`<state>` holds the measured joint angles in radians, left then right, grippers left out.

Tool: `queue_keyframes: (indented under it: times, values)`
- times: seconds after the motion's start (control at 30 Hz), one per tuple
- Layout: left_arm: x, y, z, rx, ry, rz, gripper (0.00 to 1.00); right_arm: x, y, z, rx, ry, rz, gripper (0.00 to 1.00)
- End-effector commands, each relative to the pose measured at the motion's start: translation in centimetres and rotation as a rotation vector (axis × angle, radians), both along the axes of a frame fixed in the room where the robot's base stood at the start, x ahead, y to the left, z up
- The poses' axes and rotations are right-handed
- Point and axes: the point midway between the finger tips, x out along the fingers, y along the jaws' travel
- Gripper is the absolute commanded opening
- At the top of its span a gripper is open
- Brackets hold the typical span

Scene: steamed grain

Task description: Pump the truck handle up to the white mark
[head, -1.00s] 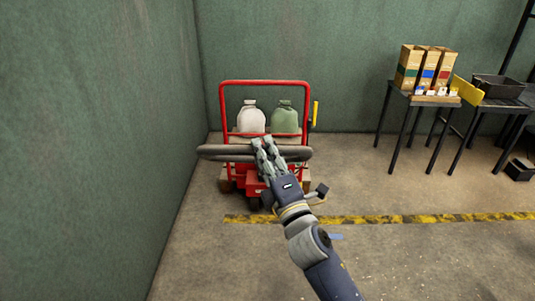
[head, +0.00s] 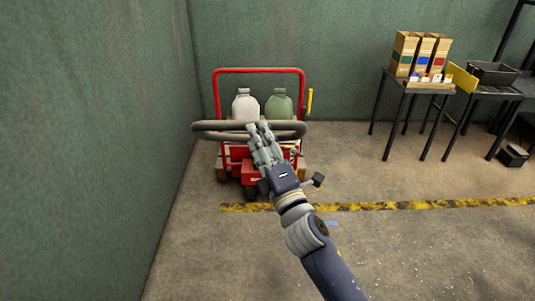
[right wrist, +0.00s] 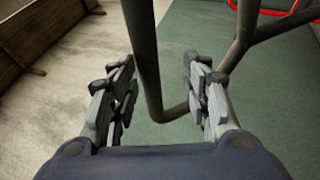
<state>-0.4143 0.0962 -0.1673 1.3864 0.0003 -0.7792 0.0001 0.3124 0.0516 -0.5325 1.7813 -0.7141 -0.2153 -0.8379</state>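The red truck (head: 216,90) stands near the back left corner. Its dark grey handle (head: 215,128) crosses in front as a wide loop, roughly level and below the frame's top bar. My right gripper (head: 259,128) reaches the middle of the handle from the front. In the right wrist view its two fingers (right wrist: 162,95) are apart, with a dark handle tube (right wrist: 146,65) running between them and a visible gap on either side. A yellow upright piece (head: 309,100) shows at the truck's right side. I cannot make out a white mark. My left gripper is not in view.
A white container (head: 245,106) and a green one (head: 279,107) stand on the truck. The green wall (head: 95,140) is close on the left. A table with cartons (head: 405,52) stands back right. The floor right of the truck is mostly clear, with a yellow-black stripe (head: 430,204).

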Motion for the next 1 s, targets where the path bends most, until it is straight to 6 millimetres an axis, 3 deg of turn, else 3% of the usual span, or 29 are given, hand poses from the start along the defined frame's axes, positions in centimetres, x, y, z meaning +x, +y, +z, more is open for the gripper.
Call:
queue_keyframes:
  times: [0.53, 0.73, 1.0]
  values:
    - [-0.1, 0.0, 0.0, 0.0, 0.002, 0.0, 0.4, -8.4, -3.8, -3.2, 0.0, 0.007, -0.002, 0.41]
    - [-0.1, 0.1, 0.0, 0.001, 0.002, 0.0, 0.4, -9.8, -4.4, -3.6, 0.0, 0.004, -0.002, 0.41]
    - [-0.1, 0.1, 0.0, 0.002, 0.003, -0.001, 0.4, -10.0, -4.5, -3.6, -0.001, 0.003, -0.001, 0.41]
